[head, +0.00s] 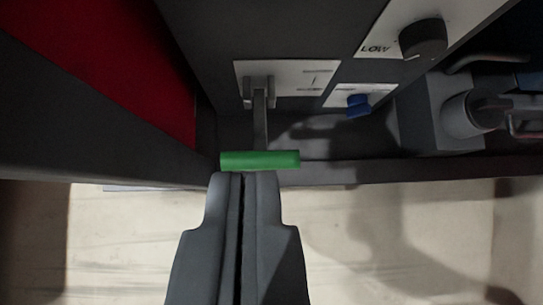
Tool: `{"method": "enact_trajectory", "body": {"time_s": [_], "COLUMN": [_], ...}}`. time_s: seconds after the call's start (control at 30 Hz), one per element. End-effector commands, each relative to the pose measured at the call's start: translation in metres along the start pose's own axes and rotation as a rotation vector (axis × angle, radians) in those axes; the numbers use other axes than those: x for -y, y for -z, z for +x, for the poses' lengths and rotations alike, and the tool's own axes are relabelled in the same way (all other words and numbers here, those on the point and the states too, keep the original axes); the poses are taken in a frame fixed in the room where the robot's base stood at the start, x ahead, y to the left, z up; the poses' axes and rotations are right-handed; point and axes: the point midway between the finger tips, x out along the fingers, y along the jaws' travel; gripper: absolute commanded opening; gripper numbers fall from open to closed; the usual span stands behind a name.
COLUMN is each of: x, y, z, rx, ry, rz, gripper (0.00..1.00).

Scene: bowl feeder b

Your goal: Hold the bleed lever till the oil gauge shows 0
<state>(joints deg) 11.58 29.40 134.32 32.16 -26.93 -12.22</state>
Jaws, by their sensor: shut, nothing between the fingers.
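A lever with a green bar handle (260,160) and a grey metal arm (261,122) comes out of a white plate (315,80) on the dark panel. My gripper (243,176) is shut and empty. Its fingertips are right at the near edge of the green handle. I cannot tell whether they press on it or only lie close to it. No oil gauge can be made out in this view.
A black knob (423,40) on a plate marked LOW and a small blue knob (358,104) are to the right. Grey pipe fittings (468,118) stand farther right. A red panel (110,60) is at the left. Pale floor lies below.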

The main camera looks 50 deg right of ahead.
Motion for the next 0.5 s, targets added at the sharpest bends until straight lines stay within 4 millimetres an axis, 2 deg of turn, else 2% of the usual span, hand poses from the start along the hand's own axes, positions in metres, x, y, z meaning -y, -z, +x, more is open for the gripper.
{"method": "enact_trajectory", "body": {"time_s": [0.17,0.5], "x": [-0.0039,-0.0044], "y": [-0.0083,-0.0091], "z": [0.0077,0.0085], "rx": [0.01,0.011], "ry": [-0.012,-0.014], "rz": [0.001,0.002], "gripper": [0.0,0.0]}}
